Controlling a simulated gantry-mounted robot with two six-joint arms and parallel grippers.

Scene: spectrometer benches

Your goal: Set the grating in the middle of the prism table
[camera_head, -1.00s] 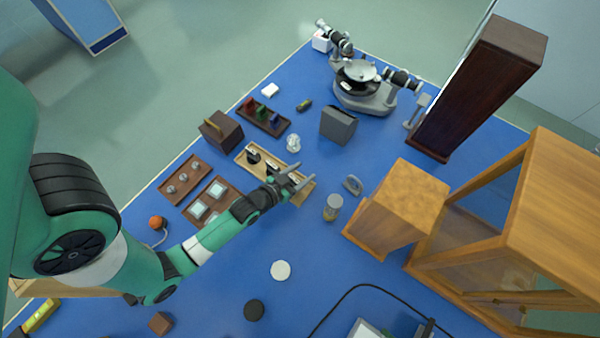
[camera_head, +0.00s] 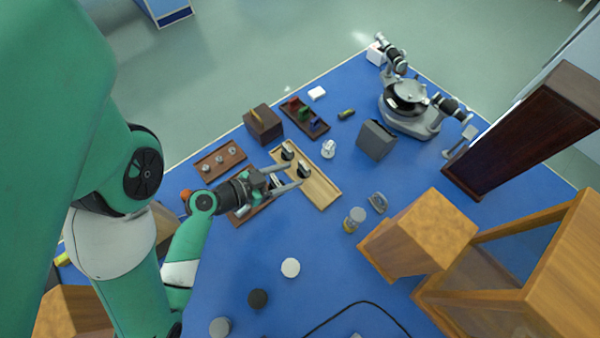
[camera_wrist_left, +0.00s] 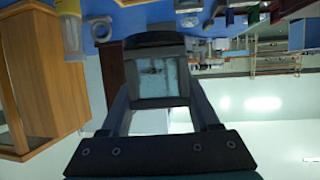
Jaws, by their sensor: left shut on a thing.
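My left gripper (camera_head: 284,179) is shut on the grating, above the near-left side of the pale wooden tray in the head view. In the left wrist view the grating (camera_wrist_left: 158,77) is a square, glassy pane in a dark frame between the fingers of my left gripper (camera_wrist_left: 160,62). Its lower edge and any base are hard to make out. The prism table (camera_head: 406,90) is the round plate at the centre of the grey spectrometer (camera_head: 412,115), at the back right of the blue bench, well apart from the gripper. My right gripper is not in view.
The pale tray (camera_head: 322,192) holds small black-based pieces. A brown block holder (camera_head: 263,124), a tray of coloured pieces (camera_head: 304,117) and a grey box (camera_head: 376,140) lie between the gripper and spectrometer. A dark tall case (camera_head: 525,130) and wooden boxes (camera_head: 425,228) stand at right.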

